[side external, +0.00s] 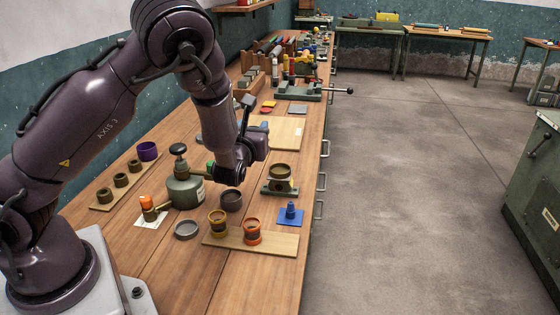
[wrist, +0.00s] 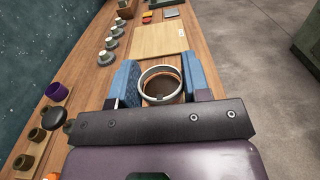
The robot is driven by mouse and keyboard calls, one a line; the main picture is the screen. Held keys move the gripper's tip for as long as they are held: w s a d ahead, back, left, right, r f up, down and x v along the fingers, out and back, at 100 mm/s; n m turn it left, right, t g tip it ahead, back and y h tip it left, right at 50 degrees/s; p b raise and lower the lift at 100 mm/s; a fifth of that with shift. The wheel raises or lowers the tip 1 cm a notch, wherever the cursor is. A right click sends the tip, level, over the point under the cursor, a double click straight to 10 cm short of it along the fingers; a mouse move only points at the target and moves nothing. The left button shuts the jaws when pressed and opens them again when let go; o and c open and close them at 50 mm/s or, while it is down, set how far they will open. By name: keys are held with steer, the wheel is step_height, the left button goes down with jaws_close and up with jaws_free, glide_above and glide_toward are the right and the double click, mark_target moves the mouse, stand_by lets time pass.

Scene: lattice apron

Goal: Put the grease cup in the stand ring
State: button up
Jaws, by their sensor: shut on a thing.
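My gripper (wrist: 160,66) has its two blue fingers on either side of a round cup with a pale grey rim and brown inside, which I take for the grease cup (wrist: 161,97). It is held between the fingers, open top showing in the wrist view. In the side external view my gripper (side external: 255,145) is above the bench; the cup cannot be made out there. What looks like the stand ring (side external: 281,187) is a low green stand with a round olive-rimmed piece on top. It is to the right of and below my gripper, apart from it.
A green pot with a black knob (side external: 185,189) stands close on the left. A dark cup (side external: 231,201) is below my gripper. Yellow (side external: 217,224) and orange (side external: 252,233) cups stand on a board in front. A blue piece (side external: 290,212) is at the right. A pale board (side external: 287,133) lies beyond.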

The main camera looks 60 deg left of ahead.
steer(key=w+a+f, duration=0.1)
steer(key=w+f, duration=0.1)
steer(key=w, duration=0.1)
steer(key=w+a+f, duration=0.1)
steer(key=w+f, duration=0.2)
steer(key=w+a+f, duration=0.1)
steer(key=w+f, duration=0.1)
steer(key=w, duration=0.1)
steer(key=shift+f, duration=0.2)
steer(key=shift+w+a+f, duration=0.15)
steer(key=shift+w+f, duration=0.2)
steer(key=shift+f, duration=0.1)
steer(key=shift+w+f, duration=0.1)
steer(key=shift+f, duration=1.55)
steer(key=o, duration=1)
steer(key=shift+f, duration=0.1)
steer(key=shift+o, duration=0.2)
